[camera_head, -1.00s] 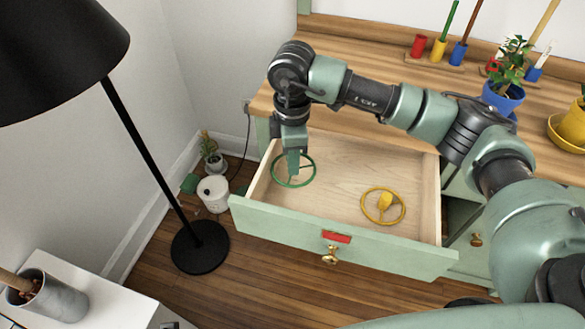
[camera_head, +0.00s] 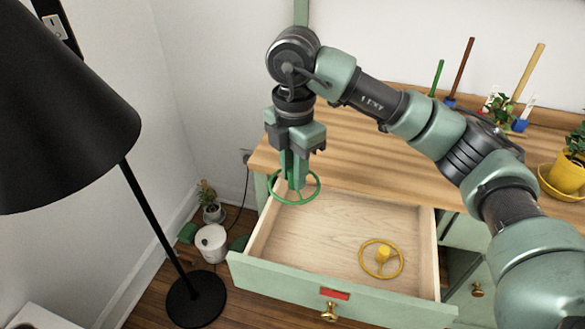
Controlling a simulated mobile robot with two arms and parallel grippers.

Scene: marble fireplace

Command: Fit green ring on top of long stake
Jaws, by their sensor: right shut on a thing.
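A green ring (camera_head: 309,196) with spokes hangs from my right gripper (camera_head: 293,180), whose jaws are shut on it. The gripper points down and holds the ring above the left rear part of the open drawer. Several stakes stand at the back of the wooden top: a green one (camera_head: 437,78), a brown one (camera_head: 461,68) and a pale wooden one (camera_head: 528,72). The pale one looks longest. The arm and a plant partly hide their lower parts. My left gripper is not in view.
The open drawer (camera_head: 330,215) holds a yellow ring (camera_head: 381,259). A black floor lamp (camera_head: 70,120) stands at the left. A yellow plant pot (camera_head: 568,175) sits at the right. The wooden top (camera_head: 345,150) has bare room behind the drawer.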

